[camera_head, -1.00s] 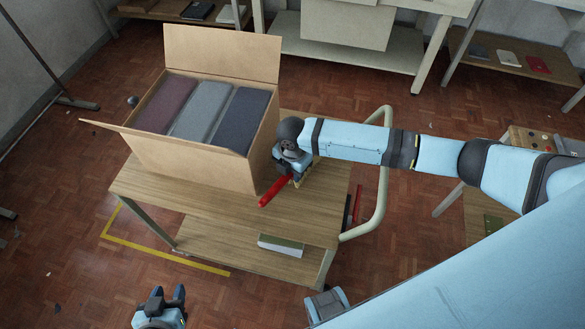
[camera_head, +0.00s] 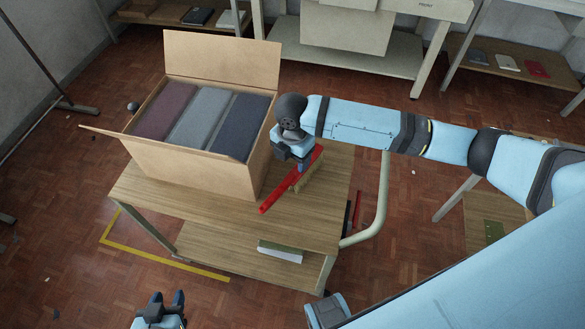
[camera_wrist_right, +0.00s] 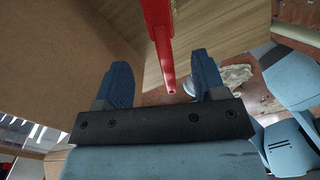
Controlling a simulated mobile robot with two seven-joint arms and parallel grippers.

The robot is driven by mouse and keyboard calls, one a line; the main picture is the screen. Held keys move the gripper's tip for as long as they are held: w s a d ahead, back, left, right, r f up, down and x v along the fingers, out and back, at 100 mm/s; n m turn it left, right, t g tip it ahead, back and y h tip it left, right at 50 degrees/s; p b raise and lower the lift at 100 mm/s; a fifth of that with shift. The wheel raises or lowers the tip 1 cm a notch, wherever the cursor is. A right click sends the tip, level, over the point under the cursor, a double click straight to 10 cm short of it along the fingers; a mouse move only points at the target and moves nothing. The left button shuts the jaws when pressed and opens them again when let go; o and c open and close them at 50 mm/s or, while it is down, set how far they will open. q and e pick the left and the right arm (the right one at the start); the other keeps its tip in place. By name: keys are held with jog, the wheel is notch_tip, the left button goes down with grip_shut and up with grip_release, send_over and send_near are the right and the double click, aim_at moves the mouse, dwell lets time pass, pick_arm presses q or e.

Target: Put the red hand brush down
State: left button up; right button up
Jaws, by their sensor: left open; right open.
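The red hand brush (camera_head: 273,200) lies on the wooden top of the cart (camera_head: 225,211), right of the cardboard box, its tan bristles (camera_head: 308,173) facing right. My right gripper (camera_head: 295,161) is just above the brush and hides part of it in the head view. In the right wrist view its two blue fingers (camera_wrist_right: 164,80) are spread, and the red handle (camera_wrist_right: 161,42) shows between and beyond them. My left gripper (camera_head: 167,298) is open and empty at the bottom of the head view, away from the cart.
The open cardboard box (camera_head: 190,165) holds several dark and grey blocks (camera_head: 201,110) and takes up the cart's left rear. A pale handle rail (camera_head: 382,195) rises at the cart's right. A green-and-white box (camera_head: 280,252) sits on the lower shelf. The cart top's front is clear.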

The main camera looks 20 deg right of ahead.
notch_tip(320, 180, up, 4)
jog(key=shift+f, duration=0.25)
dwell(0.4)
